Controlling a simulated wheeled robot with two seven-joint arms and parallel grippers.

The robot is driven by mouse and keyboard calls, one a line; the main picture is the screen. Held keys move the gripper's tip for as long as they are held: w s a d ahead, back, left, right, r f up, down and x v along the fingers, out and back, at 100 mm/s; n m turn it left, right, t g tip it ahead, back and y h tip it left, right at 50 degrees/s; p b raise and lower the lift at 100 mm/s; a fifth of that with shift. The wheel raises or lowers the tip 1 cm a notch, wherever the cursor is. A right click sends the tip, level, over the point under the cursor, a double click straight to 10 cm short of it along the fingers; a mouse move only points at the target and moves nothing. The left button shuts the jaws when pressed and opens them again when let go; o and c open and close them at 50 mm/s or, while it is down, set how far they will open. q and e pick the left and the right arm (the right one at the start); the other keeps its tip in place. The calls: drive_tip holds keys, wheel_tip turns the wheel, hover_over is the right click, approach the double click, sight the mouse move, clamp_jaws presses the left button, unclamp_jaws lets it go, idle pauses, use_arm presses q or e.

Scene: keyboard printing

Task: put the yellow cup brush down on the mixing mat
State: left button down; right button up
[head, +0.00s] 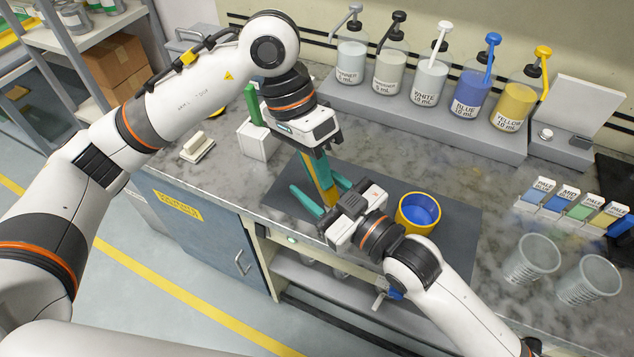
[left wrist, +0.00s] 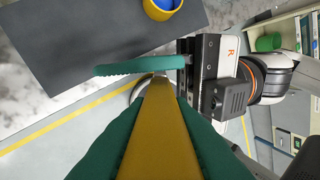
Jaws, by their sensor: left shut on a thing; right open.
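My left gripper (head: 316,165) is shut on the yellow cup brush (head: 325,187) and holds it steeply above the dark mixing mat's left part. In the left wrist view the brush (left wrist: 156,135) runs away between the green fingers; its far end is hard to make out. My right gripper (head: 322,195) is open, its green fingers on either side of the brush's lower part; I cannot tell whether they touch it. The mat (head: 458,222) lies flat on the counter, and also shows in the left wrist view (left wrist: 70,50).
A yellow cup with blue inside (head: 418,212) stands on the mat, right of the grippers. Two clear cups (head: 532,260) stand at right. Several pump bottles (head: 430,75) line the back. A white block (head: 258,140) stands left of the mat. The counter's front edge is close to the right gripper.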

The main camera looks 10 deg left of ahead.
clamp_jaws()
use_arm(q)
drive_tip(key=c, duration=1.2)
unclamp_jaws()
